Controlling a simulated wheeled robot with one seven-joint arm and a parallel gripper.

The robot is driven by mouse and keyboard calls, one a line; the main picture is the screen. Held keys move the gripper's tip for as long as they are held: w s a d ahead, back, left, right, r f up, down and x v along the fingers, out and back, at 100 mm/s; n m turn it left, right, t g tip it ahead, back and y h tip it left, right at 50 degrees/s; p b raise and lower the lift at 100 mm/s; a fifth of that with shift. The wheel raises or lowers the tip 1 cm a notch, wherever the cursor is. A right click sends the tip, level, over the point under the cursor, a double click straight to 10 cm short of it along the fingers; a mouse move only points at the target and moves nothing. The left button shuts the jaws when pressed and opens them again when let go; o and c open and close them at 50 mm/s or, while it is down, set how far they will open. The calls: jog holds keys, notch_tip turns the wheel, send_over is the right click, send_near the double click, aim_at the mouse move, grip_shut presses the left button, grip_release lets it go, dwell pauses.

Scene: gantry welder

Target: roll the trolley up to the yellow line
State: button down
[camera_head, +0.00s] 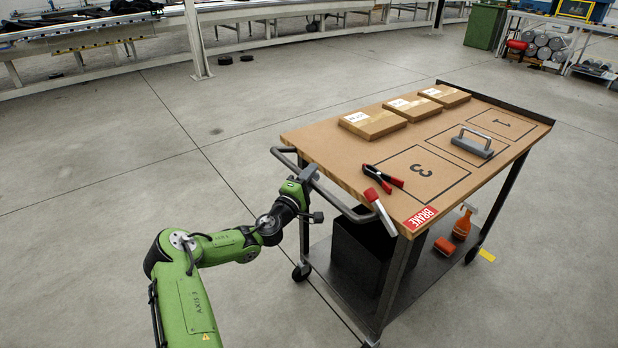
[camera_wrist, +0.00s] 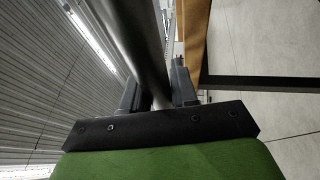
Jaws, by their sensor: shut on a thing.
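The trolley (camera_head: 340,158) has a brown wooden top, dark legs, a lower shelf and castors. Its dark push handle (camera_head: 335,201) runs along the near left end. My gripper (camera_head: 308,174) is shut on this handle. In the wrist view the handle bar (camera_wrist: 142,45) passes between the two fingers of my gripper (camera_wrist: 158,92). A red brake lever with a white end (camera_head: 380,210) stands at the near corner beside a red BRAKE label (camera_head: 421,217).
Three cardboard boxes (camera_head: 374,123), a red clamp (camera_head: 384,178) and a grey handled tool (camera_head: 472,143) lie on the top. A black bin (camera_head: 361,252) and orange spray bottle (camera_head: 463,223) are on the shelf. A post (camera_head: 196,40) stands behind; floor at left is clear.

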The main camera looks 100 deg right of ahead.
jog(key=c, duration=1)
grip_release()
jog(key=shift+s, duration=0.1)
jog(key=shift+o, duration=0.2)
jog(key=p+v, duration=0.1)
jog(key=v, duration=1.5)
jog(key=shift+d, duration=0.1)
